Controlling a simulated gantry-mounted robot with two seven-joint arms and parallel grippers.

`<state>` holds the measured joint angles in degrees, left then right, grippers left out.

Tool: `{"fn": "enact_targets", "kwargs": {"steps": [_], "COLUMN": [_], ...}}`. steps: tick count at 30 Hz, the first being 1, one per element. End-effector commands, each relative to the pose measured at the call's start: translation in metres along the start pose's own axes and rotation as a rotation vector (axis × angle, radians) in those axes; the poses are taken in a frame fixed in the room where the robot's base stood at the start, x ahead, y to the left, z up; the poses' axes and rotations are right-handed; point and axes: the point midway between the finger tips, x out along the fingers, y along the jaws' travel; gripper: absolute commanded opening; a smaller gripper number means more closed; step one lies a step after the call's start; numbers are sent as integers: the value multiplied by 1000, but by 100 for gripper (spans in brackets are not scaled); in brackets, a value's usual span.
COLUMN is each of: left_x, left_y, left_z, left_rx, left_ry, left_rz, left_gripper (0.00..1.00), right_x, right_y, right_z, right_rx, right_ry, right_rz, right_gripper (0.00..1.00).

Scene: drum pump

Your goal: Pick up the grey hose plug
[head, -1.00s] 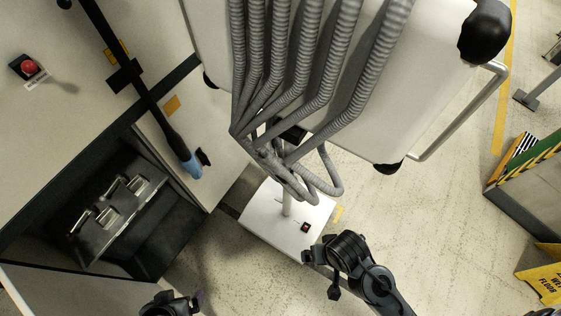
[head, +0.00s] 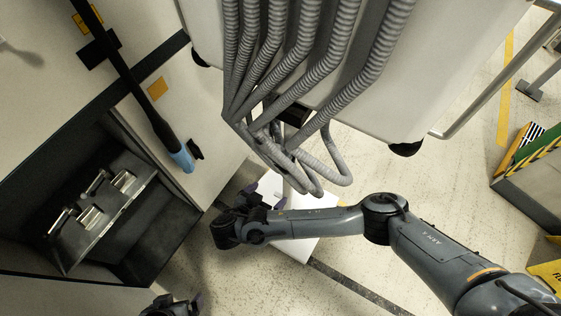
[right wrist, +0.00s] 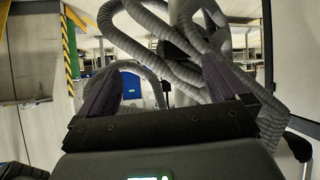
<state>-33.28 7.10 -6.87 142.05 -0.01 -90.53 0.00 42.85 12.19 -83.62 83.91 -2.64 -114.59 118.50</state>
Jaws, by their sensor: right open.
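A bundle of grey ribbed hoses (head: 290,80) hangs in the upper middle of the head view, its lower loops gathered near a white stand (head: 315,220). I cannot clearly make out a separate grey hose plug. My right gripper (head: 266,194) is open below and left of the lower loops, partly hidden by its own wrist. In the right wrist view, its purple fingers (right wrist: 158,75) stand apart, with grey hose loops (right wrist: 180,50) beyond and between them; contact cannot be told. My left gripper (head: 180,304) is cut off at the bottom edge, its jaws unclear.
A dark recess with a metal bracket plate (head: 100,210) is at the left. A black wand with a blue end (head: 182,158) lies along the pale panel. A white cabinet (head: 410,100) stands behind the hoses. Open floor (head: 450,190) lies to the right.

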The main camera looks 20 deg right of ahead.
Motion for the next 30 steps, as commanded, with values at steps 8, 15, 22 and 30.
{"fn": "enact_targets", "kwargs": {"steps": [8,15,22,30], "left_x": [16,24,17,11], "left_y": [2,3,2,1], "left_z": [4,7,4,3], "left_rx": [-6,-8,-7,-1], "left_ry": [2,3,4,3], "left_rz": [5,6,6,1], "left_gripper": [100,100,100,100], "right_x": [22,51,72,90], "right_y": [-32,-36,-37,-38], "right_z": [-66,-79,-85,-86], "right_rx": [68,75,73,73], "right_ry": [192,212,209,208], "right_rz": [-27,-27,-29,-28], "right_gripper": [100,100,100,100]}}
